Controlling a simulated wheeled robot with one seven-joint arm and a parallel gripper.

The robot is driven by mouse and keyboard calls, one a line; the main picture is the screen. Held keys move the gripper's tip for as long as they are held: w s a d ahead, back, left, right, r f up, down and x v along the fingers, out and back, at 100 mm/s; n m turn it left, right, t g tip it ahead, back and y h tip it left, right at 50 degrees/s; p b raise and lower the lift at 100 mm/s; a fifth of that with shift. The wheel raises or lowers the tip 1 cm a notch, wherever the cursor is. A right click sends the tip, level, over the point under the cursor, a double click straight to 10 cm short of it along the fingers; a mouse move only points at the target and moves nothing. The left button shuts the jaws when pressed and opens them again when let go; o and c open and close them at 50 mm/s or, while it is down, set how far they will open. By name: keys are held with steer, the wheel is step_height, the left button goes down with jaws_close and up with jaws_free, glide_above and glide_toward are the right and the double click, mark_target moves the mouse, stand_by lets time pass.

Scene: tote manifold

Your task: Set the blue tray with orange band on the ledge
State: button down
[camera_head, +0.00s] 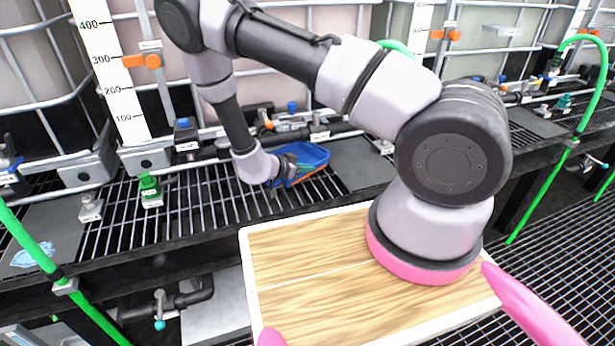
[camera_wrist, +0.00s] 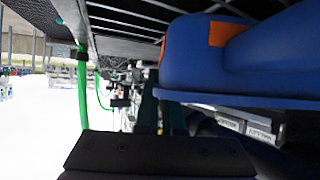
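The blue tray with orange band (camera_head: 312,156) is at the far end of my arm in the head view, low over or on the slatted dark ledge (camera_head: 210,205); I cannot tell whether it touches. Its orange band shows along the near lower side. My gripper (camera_head: 287,166) is at the tray's left side. In the wrist view the tray (camera_wrist: 245,62) fills the upper right, with an orange patch. My gripper's dark fingers (camera_wrist: 163,110) are at the tray's rim and appear closed on it. The slats (camera_wrist: 115,18) show along the top of that view.
Blue-handled and green-handled valves (camera_head: 149,188) and fittings line the ledge's back, before large caged tanks (camera_head: 280,85). A flat grey plate (camera_head: 360,160) lies right of the tray. A green hose (camera_head: 35,255) crosses at left. Bare slats lie left of the tray.

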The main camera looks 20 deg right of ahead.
mark_target(307, 176)
steer(key=shift+w+f, duration=0.2)
steer(key=shift+f, duration=1.5)
steer(key=shift+f, duration=0.1)
steer(key=c, duration=1)
jaws_free()
steer(key=shift+c, duration=0.2)
steer(key=v, duration=1.2)
